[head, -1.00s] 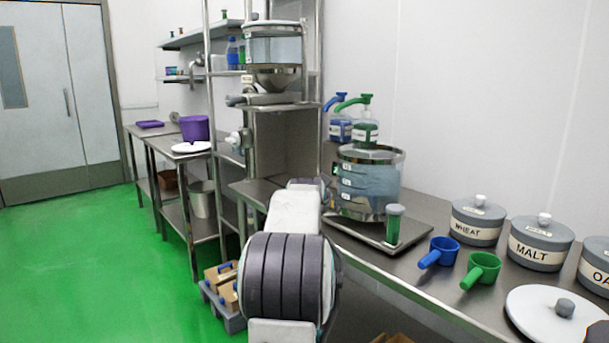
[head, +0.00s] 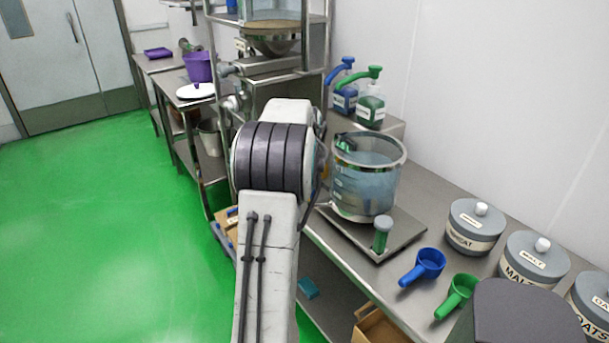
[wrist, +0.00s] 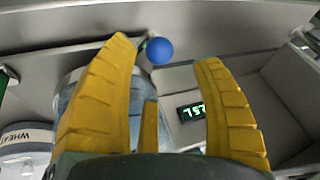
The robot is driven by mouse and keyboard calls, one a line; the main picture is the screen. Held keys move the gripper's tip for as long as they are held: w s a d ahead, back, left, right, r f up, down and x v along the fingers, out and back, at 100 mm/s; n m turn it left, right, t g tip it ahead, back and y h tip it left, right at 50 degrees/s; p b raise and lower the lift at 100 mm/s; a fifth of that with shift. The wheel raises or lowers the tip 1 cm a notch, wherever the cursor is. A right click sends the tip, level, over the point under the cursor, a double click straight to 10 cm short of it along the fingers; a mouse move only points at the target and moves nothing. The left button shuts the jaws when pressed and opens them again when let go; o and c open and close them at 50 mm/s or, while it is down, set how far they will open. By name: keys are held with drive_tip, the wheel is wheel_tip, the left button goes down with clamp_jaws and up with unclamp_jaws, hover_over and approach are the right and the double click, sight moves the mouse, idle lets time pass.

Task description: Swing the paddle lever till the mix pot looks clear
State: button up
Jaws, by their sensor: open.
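The mix pot (head: 365,178) is a see-through vessel with a metal rim on a steel platform on the right-hand counter. Its contents look hazy blue-grey in the head view. Part of a clear vessel, probably this pot, shows behind the left finger in the wrist view (wrist: 72,82). A blue ball knob (wrist: 159,50), probably the paddle lever's end, shows beyond and between my fingertips; contact is not visible. My gripper (wrist: 165,54) has yellow fingers, spread apart with nothing held between them. My arm hides the gripper in the head view.
Blue (head: 423,265) and green (head: 458,295) scoops and lidded jars (head: 474,226) stand right of the pot. Pump bottles (head: 370,105) stand behind it. A steel rack (head: 216,70) is at left. The green floor is open.

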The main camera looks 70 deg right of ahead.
drive_tip(key=shift+r+p, duration=0.1)
drive_tip(key=shift+p, duration=0.2)
drive_tip(key=shift+p+x, duration=1.3)
drive_tip(key=shift+x, duration=2.3)
drive_tip(key=shift+s, duration=0.1)
drive_tip(key=shift+c, duration=0.4)
clamp_jaws()
